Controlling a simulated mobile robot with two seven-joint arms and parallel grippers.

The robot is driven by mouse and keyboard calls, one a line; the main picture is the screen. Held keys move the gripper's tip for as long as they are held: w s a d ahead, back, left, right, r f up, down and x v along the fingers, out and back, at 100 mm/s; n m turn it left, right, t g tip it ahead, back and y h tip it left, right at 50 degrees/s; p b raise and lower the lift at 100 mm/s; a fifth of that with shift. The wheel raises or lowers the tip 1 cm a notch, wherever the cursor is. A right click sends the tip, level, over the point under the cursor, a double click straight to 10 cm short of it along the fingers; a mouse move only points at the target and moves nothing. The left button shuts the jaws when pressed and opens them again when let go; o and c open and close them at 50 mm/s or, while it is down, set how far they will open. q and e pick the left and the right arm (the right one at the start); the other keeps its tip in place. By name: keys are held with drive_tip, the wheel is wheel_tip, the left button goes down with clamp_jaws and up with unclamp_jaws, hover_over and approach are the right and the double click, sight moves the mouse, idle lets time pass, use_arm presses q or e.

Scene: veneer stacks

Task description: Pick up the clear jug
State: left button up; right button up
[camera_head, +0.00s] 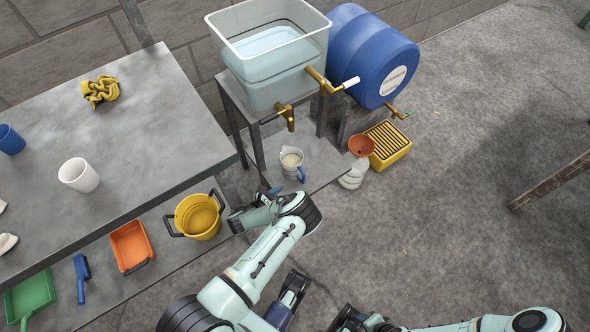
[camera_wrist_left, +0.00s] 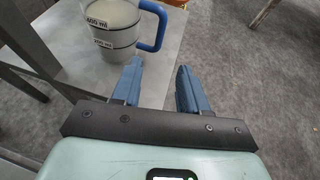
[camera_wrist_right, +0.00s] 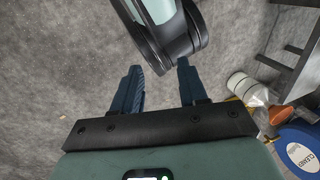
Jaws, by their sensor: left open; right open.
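The clear jug (camera_head: 291,160) stands upright on the low shelf under the water tank, with pale contents and a blue handle towards the lower right. In the left wrist view the jug (camera_wrist_left: 112,28) shows volume labels, and its top is cut off by the frame edge. My left gripper (camera_wrist_left: 160,68) is open and empty, short of the jug, with the handle ahead of its fingers. In the head view the left gripper (camera_head: 272,193) is just below and left of the jug. My right gripper (camera_wrist_right: 158,68) is open and empty above the floor, away from the jug.
A clear tank (camera_head: 268,75) with brass taps sits above the shelf (camera_head: 322,160). A blue barrel (camera_head: 372,55), orange funnel (camera_head: 361,145) and yellow crate (camera_head: 390,148) are to its right. A yellow bucket (camera_head: 198,217) is left of my left gripper. The floor at right is mostly clear.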

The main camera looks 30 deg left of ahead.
sight(304, 179)
use_arm(q)
drive_tip(key=b+x, duration=0.1)
drive_tip(key=x, duration=0.5)
drive_tip(key=shift+b, duration=0.35)
drive_tip(key=x, duration=0.2)
drive_tip(key=b+x, duration=0.2)
drive_tip(key=x, duration=0.1)
drive_tip(key=shift+w+r, duration=0.2)
drive_tip(key=shift+w, duration=0.25)
drive_tip(key=shift+w+d, duration=0.1)
drive_tip(key=shift+w, duration=0.15)
clamp_jaws()
use_arm(e)
drive_tip(key=w+d+f+t+h, duration=0.1)
drive_tip(key=w+d+f, duration=0.2)
drive_tip(key=w, duration=0.3)
drive_tip(key=shift+w+d+f+m+t, duration=0.15)
drive_tip(key=shift+w+f+m+t, duration=0.2)
drive_tip(key=shift+f, duration=0.4)
drive_tip(key=shift+s, duration=0.1)
